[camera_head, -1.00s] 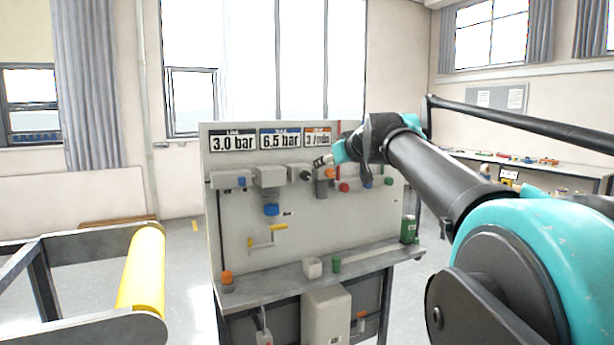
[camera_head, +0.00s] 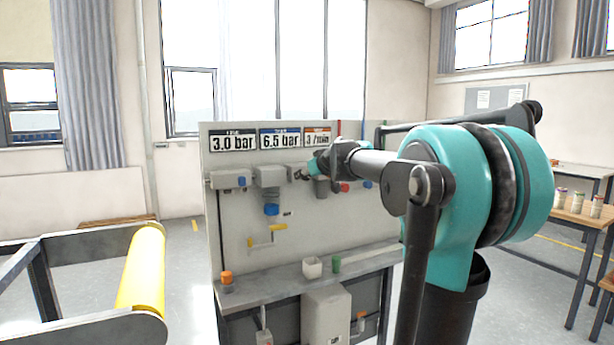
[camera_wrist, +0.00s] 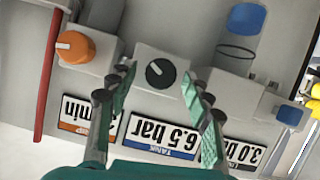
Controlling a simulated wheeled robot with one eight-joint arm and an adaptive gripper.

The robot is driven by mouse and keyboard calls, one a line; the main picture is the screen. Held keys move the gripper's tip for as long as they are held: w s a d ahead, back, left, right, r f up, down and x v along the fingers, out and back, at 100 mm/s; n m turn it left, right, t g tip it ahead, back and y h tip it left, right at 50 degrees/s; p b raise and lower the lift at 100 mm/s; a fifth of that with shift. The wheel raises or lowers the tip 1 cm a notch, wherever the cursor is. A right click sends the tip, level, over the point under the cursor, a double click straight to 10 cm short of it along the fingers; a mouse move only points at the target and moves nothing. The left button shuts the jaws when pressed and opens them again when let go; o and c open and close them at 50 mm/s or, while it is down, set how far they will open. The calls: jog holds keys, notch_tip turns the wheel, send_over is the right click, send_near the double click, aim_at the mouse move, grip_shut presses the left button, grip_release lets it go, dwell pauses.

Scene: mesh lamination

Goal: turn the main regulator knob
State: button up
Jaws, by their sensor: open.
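A round black knob (camera_wrist: 160,73) with a pale pointer mark sits on a light block in the wrist view, between my two teal fingers. It is the likely main regulator knob, though no label on it can be read. My gripper (camera_wrist: 158,82) is open, one finger on each side of the knob, with a visible gap to each; depth to the knob is hard to judge. In the head view my gripper (camera_head: 314,167) is at the upper middle of the panel (camera_head: 240,215), in front of the fittings, and the black knob is hardly visible there.
An orange knob (camera_wrist: 75,47) is left of the black one, beside a red pipe (camera_wrist: 47,80). A blue part (camera_wrist: 247,18) and a blue button (camera_wrist: 288,115) are to the right. Displays read 6.5 bar (camera_head: 280,141) and 3.0 bar (camera_head: 233,142). A yellow roller (camera_head: 142,268) stands left.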

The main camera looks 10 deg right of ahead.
jog(key=shift+w+f, duration=0.15)
jog(key=shift+w, duration=0.15)
jog(key=shift+c, duration=0.2)
grip_shut()
jog(key=m+y, duration=0.1)
jog(key=m, duration=0.1)
jog(key=m+y, duration=0.2)
jog(key=m, duration=0.1)
jog(key=m+y, duration=0.2)
jog(key=shift+w+d+f+m+g, duration=0.1)
jog(key=shift+d+f+m+g, duration=0.05)
jog(key=shift+d+m+g, duration=0.2)
dwell(0.5)
dwell(0.5)
